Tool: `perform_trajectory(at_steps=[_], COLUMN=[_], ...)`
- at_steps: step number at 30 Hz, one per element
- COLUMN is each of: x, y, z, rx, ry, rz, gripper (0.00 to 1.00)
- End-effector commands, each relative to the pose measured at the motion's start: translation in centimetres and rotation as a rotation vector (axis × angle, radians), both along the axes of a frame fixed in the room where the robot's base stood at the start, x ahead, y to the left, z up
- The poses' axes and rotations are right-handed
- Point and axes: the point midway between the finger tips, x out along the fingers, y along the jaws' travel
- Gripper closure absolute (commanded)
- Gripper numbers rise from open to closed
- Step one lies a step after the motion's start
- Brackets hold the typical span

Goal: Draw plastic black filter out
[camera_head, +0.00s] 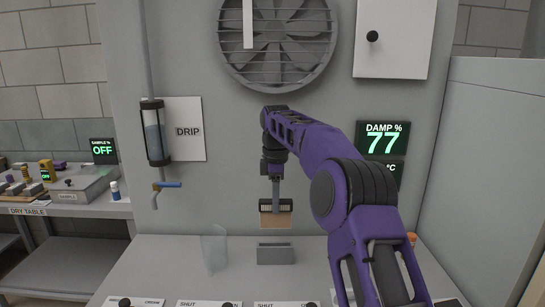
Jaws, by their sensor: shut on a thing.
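The black filter (276,205) is a wide black piece with a ribbed top edge and a tan panel below it. My gripper (276,197) points down and is shut on the filter's top. It holds the filter upright in front of the grey wall. A small grey box (276,255) stands on the bench directly below in the picture. A gap shows between the filter's lower edge and the box. The fingertips are small and partly hidden against the black piece.
A clear container (214,250) stands on the bench (180,262) left of the box. A tube with a blue-handled tap (166,184) hangs on the wall left of the gripper. A damp display (382,140) is behind my arm. Labelled controls (208,303) line the bench's front.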

Motion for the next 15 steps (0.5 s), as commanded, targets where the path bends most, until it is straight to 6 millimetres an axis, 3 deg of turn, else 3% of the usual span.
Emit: perform_trajectory(at_steps=[15], x=[-3.9], y=[-0.8], z=[1.0], rx=[-0.001], ry=[0.000], rz=[0.000], gripper=[1.00])
